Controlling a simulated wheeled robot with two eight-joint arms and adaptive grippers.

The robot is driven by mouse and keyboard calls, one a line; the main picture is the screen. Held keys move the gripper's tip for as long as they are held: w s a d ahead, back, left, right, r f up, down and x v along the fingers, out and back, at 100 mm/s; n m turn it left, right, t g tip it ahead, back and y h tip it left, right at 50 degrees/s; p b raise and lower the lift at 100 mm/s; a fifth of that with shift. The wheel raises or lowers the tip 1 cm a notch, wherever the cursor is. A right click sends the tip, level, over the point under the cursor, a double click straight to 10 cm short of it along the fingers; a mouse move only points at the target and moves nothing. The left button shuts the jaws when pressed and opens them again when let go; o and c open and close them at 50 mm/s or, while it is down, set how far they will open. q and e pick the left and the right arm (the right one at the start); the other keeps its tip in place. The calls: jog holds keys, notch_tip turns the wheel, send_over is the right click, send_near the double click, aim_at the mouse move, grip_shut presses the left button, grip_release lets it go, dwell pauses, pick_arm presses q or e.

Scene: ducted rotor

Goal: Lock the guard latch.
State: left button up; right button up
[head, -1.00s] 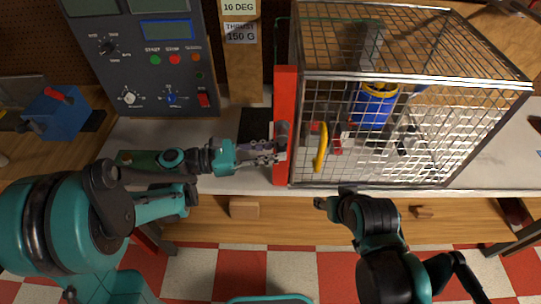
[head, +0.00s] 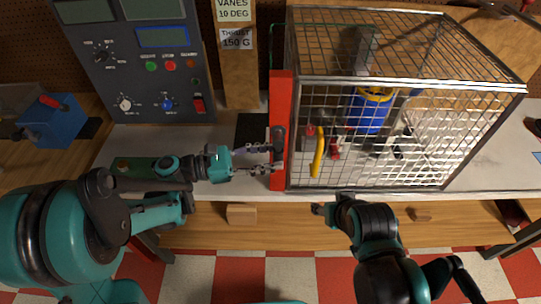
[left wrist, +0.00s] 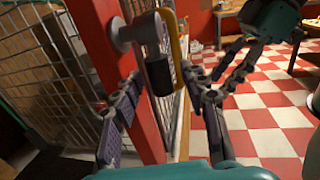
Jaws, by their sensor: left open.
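The guard cage (head: 430,84) is a wire box with a red upright post (head: 279,95) at its left front edge. The guard latch (left wrist: 122,32) shows in the left wrist view as a grey pivot on the red post, with a short arm ending in a black grip (left wrist: 160,75). My left gripper (head: 275,157) is open at the post. In the left wrist view its fingers (left wrist: 163,88) are spread, with the post and black grip between them in the picture; I cannot tell if they touch. My right gripper (head: 320,208) is in front of the cage, its fingers apart and empty.
A control panel (head: 130,62) stands at the back left, and a blue box (head: 55,120) at the far left. The wooden bench front (head: 290,225) runs below the cage.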

pick_arm(q)
jog(key=a, duration=0.7)
jog(key=shift+s+a, duration=0.35)
jog(key=shift+s, duration=0.1)
jog(key=s+a+f+m+t+y, duration=0.1)
jog(key=s+f+m+t+y, duration=0.1)
jog(key=s+f+m+y, duration=0.5)
jog(key=s+a+f+m+t+y, duration=0.1)
jog(key=s+a+m+t+y, duration=0.1)
jog(key=a+m+y, duration=0.9)
jog(key=shift+s+a+f+m+t, duration=0.2)
jog(key=shift+s+a+m+t, duration=0.1)
jog(key=shift+a+m+t, duration=0.3)
dwell(0.8)
